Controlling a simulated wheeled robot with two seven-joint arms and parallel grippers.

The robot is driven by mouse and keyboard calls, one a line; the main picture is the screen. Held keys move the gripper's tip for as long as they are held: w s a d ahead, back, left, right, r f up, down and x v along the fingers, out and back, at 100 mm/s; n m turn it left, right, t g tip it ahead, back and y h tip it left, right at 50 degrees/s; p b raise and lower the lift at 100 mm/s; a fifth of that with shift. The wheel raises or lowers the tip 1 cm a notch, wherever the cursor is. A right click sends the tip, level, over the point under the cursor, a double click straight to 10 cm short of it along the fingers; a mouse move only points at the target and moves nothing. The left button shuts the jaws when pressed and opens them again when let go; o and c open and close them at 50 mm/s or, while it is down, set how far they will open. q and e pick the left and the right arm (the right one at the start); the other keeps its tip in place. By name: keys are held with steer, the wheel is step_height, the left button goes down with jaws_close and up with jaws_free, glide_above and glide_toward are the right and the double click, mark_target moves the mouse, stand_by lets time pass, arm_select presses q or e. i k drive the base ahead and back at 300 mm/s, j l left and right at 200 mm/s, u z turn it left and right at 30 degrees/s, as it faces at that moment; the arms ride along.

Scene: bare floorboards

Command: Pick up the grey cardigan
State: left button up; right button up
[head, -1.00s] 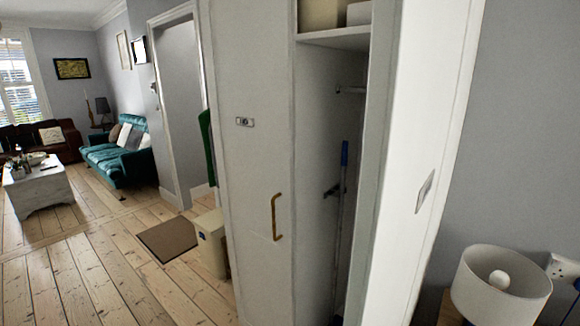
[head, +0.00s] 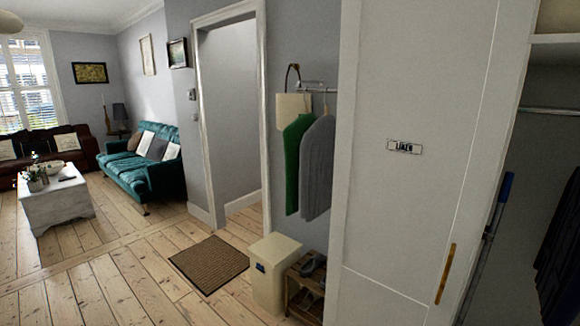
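A grey garment (head: 317,168), which looks like the cardigan, hangs on a wall rail beyond the white cupboard. A green garment (head: 292,165) hangs just left of it and touches or overlaps it. A cream bag (head: 291,108) with a dark handle hangs at the left end of the rail (head: 318,90). Neither of my grippers shows in the head view.
The white cupboard door (head: 410,190) stands close on the right, with an open compartment beside it. A cream bin (head: 273,272) and a wooden shoe rack (head: 305,285) stand below the garments. A brown doormat (head: 209,264) lies left of them. Floorboards (head: 110,285) are clear at left.

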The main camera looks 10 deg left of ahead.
mark_target(317, 150)
steer(key=j, duration=0.15)
steer(key=i+j+z, duration=0.1)
steer(key=z, duration=0.25)
steer(key=i+j+z, duration=0.1)
steer(key=z, duration=0.3)
steer(key=i+j+z, duration=0.1)
steer(key=z, duration=0.25)
steer(key=k+j, duration=0.05)
